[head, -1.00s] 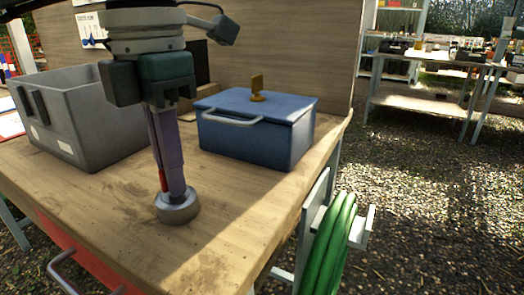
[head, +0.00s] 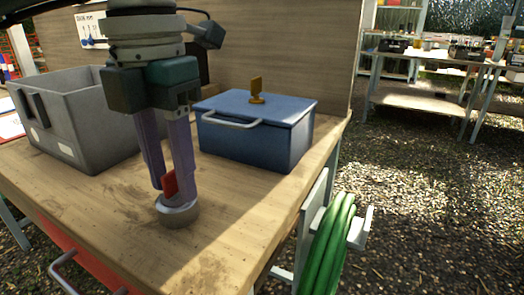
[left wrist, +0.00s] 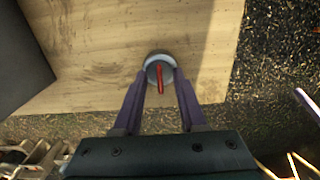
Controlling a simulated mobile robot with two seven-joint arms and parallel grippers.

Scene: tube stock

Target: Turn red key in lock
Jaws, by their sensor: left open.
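The red key (head: 170,184) stands upright in a round grey metal lock (head: 178,215) on the wooden table (head: 110,200). In the left wrist view the red key (left wrist: 160,78) is a thin bar over the round lock (left wrist: 152,59), its length running nearly up and down the picture. My left gripper (head: 170,194) points down over the lock, its two purple fingers apart on either side of the key. In the left wrist view too, the left gripper (left wrist: 161,77) is open, with gaps showing beside the key.
A grey open bin (head: 75,130) stands at left. A green hose (head: 328,245) hangs off the table's right side. Table around the lock is clear.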

